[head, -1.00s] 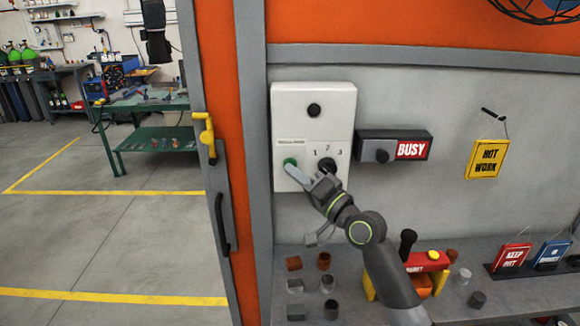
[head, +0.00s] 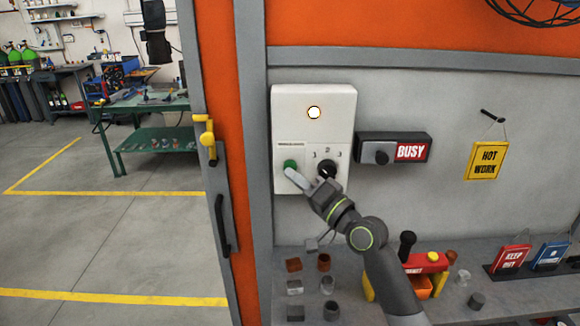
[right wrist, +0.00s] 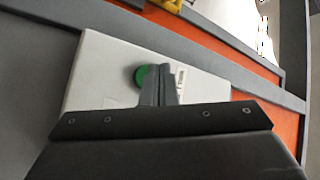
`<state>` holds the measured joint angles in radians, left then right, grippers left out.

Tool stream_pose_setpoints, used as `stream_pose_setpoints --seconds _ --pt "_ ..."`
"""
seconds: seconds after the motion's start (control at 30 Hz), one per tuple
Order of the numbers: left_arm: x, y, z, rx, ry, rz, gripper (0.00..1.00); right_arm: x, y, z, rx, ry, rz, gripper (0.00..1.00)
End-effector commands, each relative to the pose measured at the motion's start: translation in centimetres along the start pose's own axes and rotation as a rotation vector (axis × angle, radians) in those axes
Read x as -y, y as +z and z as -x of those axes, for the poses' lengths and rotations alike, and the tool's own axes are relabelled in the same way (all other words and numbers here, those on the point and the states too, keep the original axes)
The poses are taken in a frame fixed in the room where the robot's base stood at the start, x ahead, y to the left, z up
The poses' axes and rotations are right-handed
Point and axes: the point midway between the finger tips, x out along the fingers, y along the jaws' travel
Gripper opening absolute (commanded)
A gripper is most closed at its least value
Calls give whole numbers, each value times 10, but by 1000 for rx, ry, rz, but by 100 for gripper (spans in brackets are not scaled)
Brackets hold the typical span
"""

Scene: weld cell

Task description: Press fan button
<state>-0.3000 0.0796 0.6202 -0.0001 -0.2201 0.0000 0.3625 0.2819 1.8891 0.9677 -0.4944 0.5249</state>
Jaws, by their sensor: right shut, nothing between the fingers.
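The white control box (head: 314,95) is mounted on the grey wall. It has a round lamp (head: 314,112) at the top, lit bright, a green button (head: 290,165) at the lower left and a black numbered selector knob (head: 327,169) at the lower right. My right gripper (head: 289,174) is shut and empty, its fingertips at the lower edge of the green button. In the right wrist view the closed fingers (right wrist: 157,84) overlap part of the green button (right wrist: 141,75); I cannot tell whether they touch it. My left gripper is not in view.
A BUSY sign box (head: 394,147) is on the wall right of the control box, and a HOT WORK sign (head: 486,160) hangs farther right. A shelf (head: 400,262) below holds several small metal pieces, a red and yellow holder and KEEP OUT sign (head: 510,259).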

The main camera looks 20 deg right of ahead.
Motion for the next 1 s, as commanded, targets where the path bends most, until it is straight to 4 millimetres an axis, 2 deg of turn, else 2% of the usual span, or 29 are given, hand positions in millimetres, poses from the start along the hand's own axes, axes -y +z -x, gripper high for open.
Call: stream_pose_setpoints --seconds 0.23,0.7,1.0 --pt "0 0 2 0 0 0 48 2 2 2 0 -1 -1 0" --pt "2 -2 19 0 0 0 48 26 25 34 0 0 -3 0" --pt "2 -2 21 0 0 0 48 31 31 42 0 -1 0 0"
